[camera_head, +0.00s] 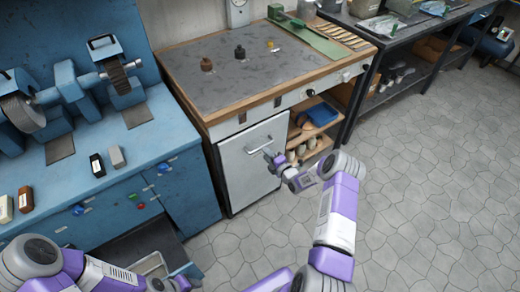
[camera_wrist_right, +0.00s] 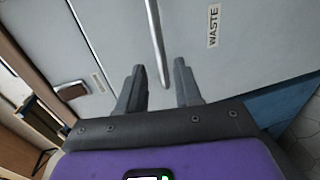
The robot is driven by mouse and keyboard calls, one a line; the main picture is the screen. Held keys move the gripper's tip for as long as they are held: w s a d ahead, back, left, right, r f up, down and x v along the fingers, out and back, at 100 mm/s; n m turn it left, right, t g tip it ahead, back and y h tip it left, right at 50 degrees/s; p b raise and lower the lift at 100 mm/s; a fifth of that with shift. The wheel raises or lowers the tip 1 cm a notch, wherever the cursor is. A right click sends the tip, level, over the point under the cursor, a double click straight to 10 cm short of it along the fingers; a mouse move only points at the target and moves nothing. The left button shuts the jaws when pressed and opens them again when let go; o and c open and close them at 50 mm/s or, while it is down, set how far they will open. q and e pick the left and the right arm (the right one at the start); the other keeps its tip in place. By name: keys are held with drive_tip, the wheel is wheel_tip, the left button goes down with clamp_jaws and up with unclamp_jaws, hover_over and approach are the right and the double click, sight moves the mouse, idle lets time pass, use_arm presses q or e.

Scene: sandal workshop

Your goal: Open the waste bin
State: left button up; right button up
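The waste bin is a pale grey front panel (camera_head: 240,180) set under the workbench, and it looks shut, flush with the bench front. Its bar handle (camera_head: 259,145) is near the top. In the right wrist view the panel (camera_wrist_right: 250,60) carries a WASTE label (camera_wrist_right: 213,27), and the metal handle (camera_wrist_right: 156,45) runs down between the fingers. My right gripper (camera_head: 269,157) is at the panel's right side, close to the handle. Its two fingers (camera_wrist_right: 158,85) are apart, one each side of the handle's end; contact does not show. My left arm is at the lower left; its gripper does not show.
The workbench top (camera_head: 200,85) is above the panel. Open shelves (camera_head: 318,125) with a blue tray (camera_head: 318,114) are just right of it. A blue cabinet (camera_head: 185,190) adjoins on the left. The tiled floor (camera_head: 430,180) is clear to the right.

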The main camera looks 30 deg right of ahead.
sight(260, 148)
drive_tip(key=shift+b+x, duration=0.9)
drive_tip(key=shift+x, duration=2.3)
clamp_jaws()
